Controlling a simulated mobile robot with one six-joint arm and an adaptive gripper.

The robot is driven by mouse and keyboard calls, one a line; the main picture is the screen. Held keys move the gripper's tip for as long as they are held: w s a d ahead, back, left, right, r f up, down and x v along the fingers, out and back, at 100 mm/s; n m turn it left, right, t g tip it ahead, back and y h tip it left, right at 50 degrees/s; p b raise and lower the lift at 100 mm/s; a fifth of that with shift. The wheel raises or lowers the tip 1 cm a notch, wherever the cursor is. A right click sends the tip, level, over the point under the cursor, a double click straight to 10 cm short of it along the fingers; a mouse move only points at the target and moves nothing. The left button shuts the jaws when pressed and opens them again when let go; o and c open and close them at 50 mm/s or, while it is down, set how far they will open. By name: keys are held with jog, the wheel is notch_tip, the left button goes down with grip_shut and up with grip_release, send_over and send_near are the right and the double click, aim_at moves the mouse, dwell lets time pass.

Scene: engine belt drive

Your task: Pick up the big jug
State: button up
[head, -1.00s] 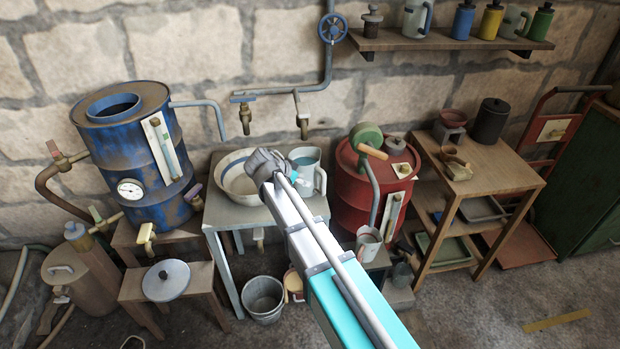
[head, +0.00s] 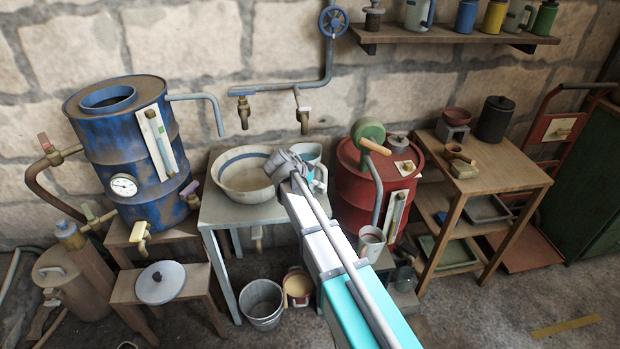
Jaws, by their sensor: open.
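A pale grey-blue jug (head: 309,151), the biggest one low in view, stands on the small grey metal table (head: 213,212) to the right of a wide basin (head: 246,176). Its rim and handle side show; my gripper hides much of its body. My gripper (head: 293,166) is open, at the end of my arm reaching in from the lower right. It overlaps the jug's left and front in the picture. I cannot tell whether it touches the jug or if the jug is between the fingers.
A blue drum (head: 134,165) stands left and a red drum (head: 362,195) with a crank pump right of the table. Taps (head: 243,112) hang from the wall pipe above. A smaller jug (head: 371,242) is under the pump spout. A bucket (head: 262,302) stands on the floor.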

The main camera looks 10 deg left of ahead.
dwell(0.4)
jog(key=shift+d+b+x, duration=0.15)
jog(key=shift+b+x, duration=0.75)
jog(key=shift+x, duration=0.4)
jog(key=shift+d+b+x, duration=0.15)
jog(key=shift+b+x, duration=0.7)
jog(key=shift+x, duration=0.45)
jog(key=shift+r, duration=0.1)
jog(key=shift+s, duration=0.1)
grip_shut()
